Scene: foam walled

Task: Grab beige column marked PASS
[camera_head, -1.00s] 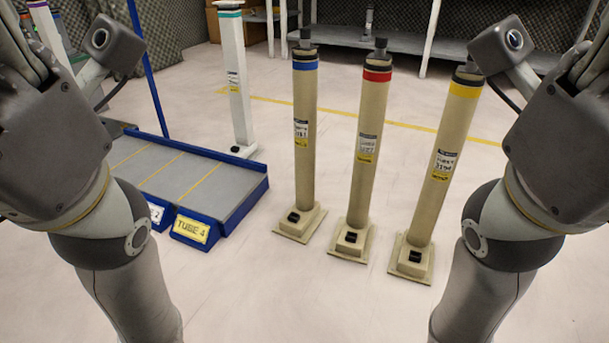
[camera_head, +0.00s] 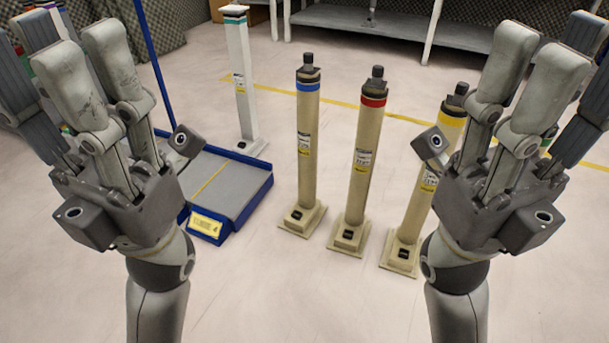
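Three beige columns stand upright on square bases: one with a blue band (camera_head: 307,150), one with a red band (camera_head: 361,160), one with a yellow band (camera_head: 418,205). Each carries a white and yellow label on its shaft. The label print is too small to read, so I cannot tell which says PASS. My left gripper (camera_head: 125,95) is open and empty, fingers upward, left of the columns and nearer to me. My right gripper (camera_head: 490,100) is also open and empty, fingers upward, and partly covers the yellow-banded column. Neither visibly holds a column.
A grey platform with blue edges (camera_head: 259,191) and a yellow sign (camera_head: 206,224) lies left of the columns. A white column (camera_head: 243,90) stands behind it, and a blue pole (camera_head: 155,70) rises nearby. A grey shelf (camera_head: 395,25) is at the back. The front floor is clear.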

